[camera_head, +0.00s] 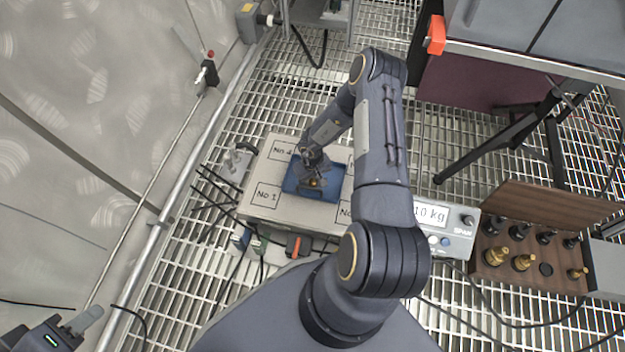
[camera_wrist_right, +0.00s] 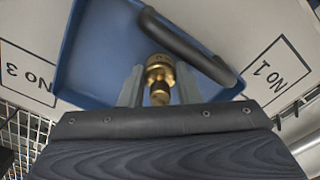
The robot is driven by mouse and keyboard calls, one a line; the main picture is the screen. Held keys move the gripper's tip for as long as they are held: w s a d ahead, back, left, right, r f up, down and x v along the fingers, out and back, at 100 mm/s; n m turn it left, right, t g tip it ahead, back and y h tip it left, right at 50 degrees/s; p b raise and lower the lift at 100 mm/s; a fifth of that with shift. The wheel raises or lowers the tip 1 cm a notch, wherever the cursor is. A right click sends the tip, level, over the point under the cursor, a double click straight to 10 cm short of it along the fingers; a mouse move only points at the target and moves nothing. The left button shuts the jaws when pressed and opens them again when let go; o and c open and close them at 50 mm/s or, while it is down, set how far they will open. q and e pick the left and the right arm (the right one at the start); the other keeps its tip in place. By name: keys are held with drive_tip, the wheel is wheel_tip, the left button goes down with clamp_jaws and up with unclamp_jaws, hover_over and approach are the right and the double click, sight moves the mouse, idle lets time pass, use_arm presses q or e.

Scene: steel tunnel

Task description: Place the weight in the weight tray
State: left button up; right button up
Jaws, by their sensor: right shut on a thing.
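The blue weight tray (camera_head: 330,187) with a dark bar handle (camera_wrist_right: 190,46) sits on the light platform of a scale. It also fills the upper middle of the right wrist view (camera_wrist_right: 100,45). My right gripper (camera_head: 315,178) is over the tray, shut on a small brass weight (camera_wrist_right: 159,75). The weight is between the fingers, beside the handle in the picture; whether it touches the tray floor I cannot tell. In the head view the weight (camera_head: 314,183) is mostly hidden by the gripper. My left gripper (camera_head: 86,320) is at the lower left, far from the tray; its jaw opening is unclear.
The scale platform (camera_head: 262,208) has numbered corners. A display (camera_head: 430,214) reads 10 kg. An open wooden box (camera_head: 520,282) at right holds brass and dark weights. A table (camera_head: 530,62) stands upper right. Cables lie on the grating floor; a rail runs along the left.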

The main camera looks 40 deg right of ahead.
drive_tip(key=o, duration=1.1)
